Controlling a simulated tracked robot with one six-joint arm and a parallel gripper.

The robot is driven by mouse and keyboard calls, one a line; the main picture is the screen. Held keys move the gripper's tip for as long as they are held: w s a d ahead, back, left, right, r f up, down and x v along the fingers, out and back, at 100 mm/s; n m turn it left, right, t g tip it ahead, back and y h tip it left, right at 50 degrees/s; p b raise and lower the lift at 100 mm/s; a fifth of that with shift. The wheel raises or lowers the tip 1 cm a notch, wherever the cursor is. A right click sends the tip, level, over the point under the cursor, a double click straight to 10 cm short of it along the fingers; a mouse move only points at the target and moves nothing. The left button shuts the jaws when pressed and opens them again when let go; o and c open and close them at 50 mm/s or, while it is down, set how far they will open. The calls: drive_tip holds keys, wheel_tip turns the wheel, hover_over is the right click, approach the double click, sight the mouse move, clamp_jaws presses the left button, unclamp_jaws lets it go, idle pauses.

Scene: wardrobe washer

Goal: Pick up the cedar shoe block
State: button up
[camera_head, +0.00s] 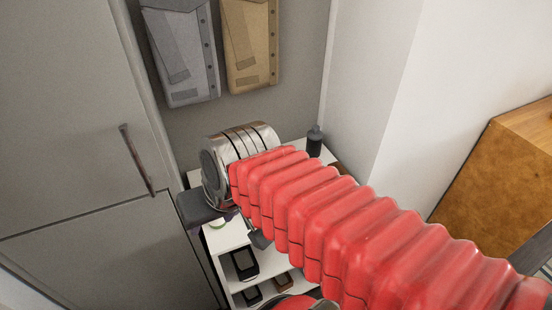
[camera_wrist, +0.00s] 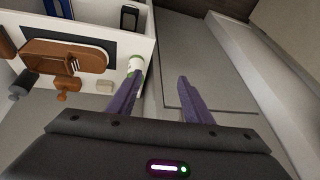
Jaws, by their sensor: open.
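A small orange-brown shaped piece (camera_wrist: 68,88), which looks like the cedar shoe block, sits at the left in the wrist view. In the head view my arm hides most of the gripper and shelf top.
A white shelf unit (camera_head: 228,236) holds a black boxy item (camera_head: 244,263) and a dark bottle (camera_head: 314,141). A brown tray-like item (camera_wrist: 62,56) and a dark grey piece (camera_wrist: 22,84) are nearby. A grey cabinet door (camera_head: 75,120) stands left.

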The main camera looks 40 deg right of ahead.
drive_tip(key=w+d+f+m+t+y, duration=0.4)
drive_tip(key=w+d+m, duration=0.65)
drive_tip(key=m, duration=0.75)
drive_tip(key=d+f+m+t+h, duration=0.1)
drive_tip(key=d+f+m+h, duration=0.2)
drive_tip(key=d+m, duration=0.5)
drive_tip(key=d+f+m+t+h, duration=0.2)
drive_tip(key=d+m, duration=0.7)
drive_tip(key=d, duration=0.8)
drive_tip(key=shift+s+d+f+t+h, duration=0.2)
drive_tip(key=shift+f+t+h, duration=0.1)
drive_tip(key=shift+f+h, duration=0.3)
drive_tip(key=shift+w+f, duration=0.1)
drive_tip(key=x, duration=0.8)
drive_tip(key=shift+w, duration=0.25)
